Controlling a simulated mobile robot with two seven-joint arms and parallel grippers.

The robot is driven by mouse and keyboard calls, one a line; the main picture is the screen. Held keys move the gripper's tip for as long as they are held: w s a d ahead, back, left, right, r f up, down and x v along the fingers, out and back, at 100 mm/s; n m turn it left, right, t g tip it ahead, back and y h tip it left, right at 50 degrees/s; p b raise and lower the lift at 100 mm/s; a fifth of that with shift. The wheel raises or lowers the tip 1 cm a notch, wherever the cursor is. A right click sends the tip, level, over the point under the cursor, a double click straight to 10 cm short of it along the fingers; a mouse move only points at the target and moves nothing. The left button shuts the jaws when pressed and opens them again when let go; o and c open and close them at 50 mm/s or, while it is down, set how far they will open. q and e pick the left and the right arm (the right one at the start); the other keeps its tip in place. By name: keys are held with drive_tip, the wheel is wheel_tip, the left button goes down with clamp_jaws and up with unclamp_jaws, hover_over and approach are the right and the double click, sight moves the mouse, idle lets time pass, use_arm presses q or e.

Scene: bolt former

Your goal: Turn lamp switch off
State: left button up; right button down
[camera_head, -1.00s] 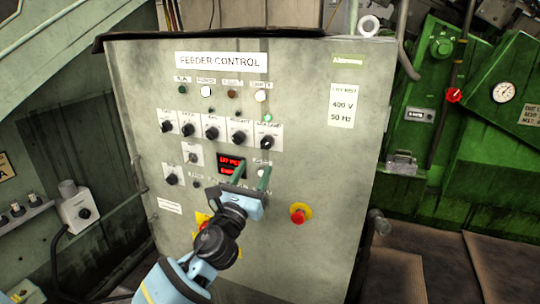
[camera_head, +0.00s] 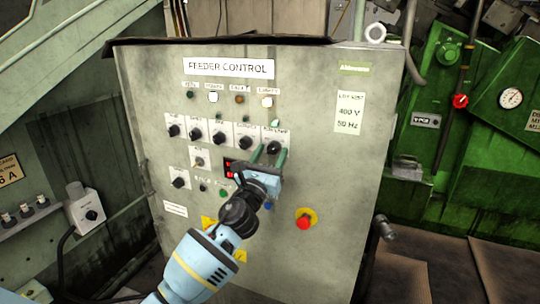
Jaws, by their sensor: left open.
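The feeder control cabinet (camera_head: 340,200) stands upright in front of me. Its upper row holds several black rotary switches. The rightmost one (camera_head: 274,148) has a small label that seems to end in "LAMP"; I take it as the lamp switch. My left gripper (camera_head: 270,154) is open, its two green fingertips to the left and right of this switch's lower part in the picture. I cannot tell whether they touch it or are still in front of the panel. The gripper body partly hides the red display (camera_head: 230,168). My right gripper is not in view.
A red emergency stop button (camera_head: 303,222) on a yellow ring sits right of my arm. Indicator lamps (camera_head: 213,97) line the panel above the switches. Green machinery (camera_head: 460,140) stands at the right. A grey box with a knob (camera_head: 85,209) is at the left.

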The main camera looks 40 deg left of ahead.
use_arm(q)
drive_tip(key=c, duration=1)
drive_tip(key=shift+o, duration=0.2)
